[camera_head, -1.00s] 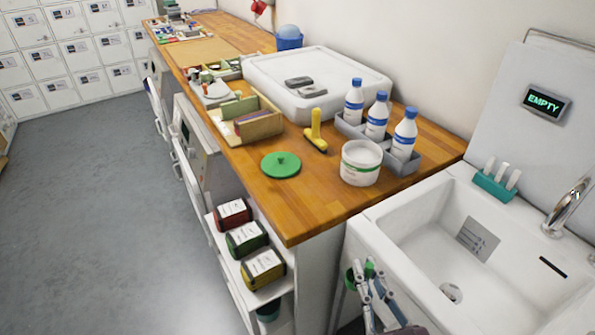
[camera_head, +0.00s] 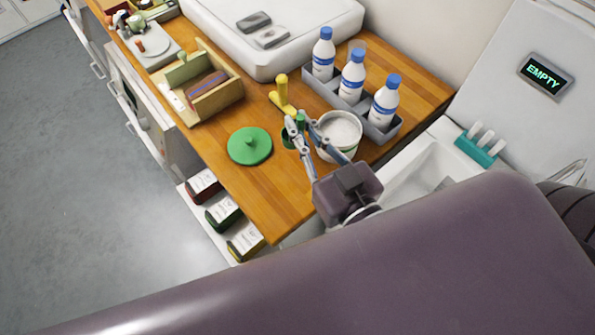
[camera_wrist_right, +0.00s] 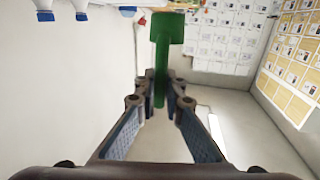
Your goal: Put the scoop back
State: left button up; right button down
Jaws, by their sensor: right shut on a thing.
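My right gripper (camera_head: 301,124) is shut on a green scoop (camera_head: 289,138) above the wooden counter, just left of the open white tub (camera_head: 352,152). In the right wrist view the scoop (camera_wrist_right: 168,28) sticks out beyond the fingertips (camera_wrist_right: 160,88), its squarish head at the far end and its handle between the fingers. The tub holds pale powder, and the gripper's finger partly covers it. The round green lid (camera_head: 249,147) lies on the counter left of the scoop. My left gripper is out of view.
A grey caddy (camera_head: 386,133) with white, blue-capped bottles stands behind the tub. A yellow-handled tool (camera_head: 281,92) lies behind the scoop. A wooden box (camera_head: 222,97) and white basin (camera_head: 300,60) are farther back. The sink is at right. Counter in front of the lid is clear.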

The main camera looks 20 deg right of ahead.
notch_tip(320, 180, down, 18)
jog(key=b, duration=0.6)
jog(key=shift+r, duration=0.15)
jog(key=shift+d+f, duration=0.1)
jog(key=shift+f, duration=0.1)
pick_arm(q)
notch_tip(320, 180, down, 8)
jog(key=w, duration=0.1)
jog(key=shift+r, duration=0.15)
pick_arm(e)
jog(key=shift+f, duration=0.1)
jog(key=c, duration=2)
grip_release()
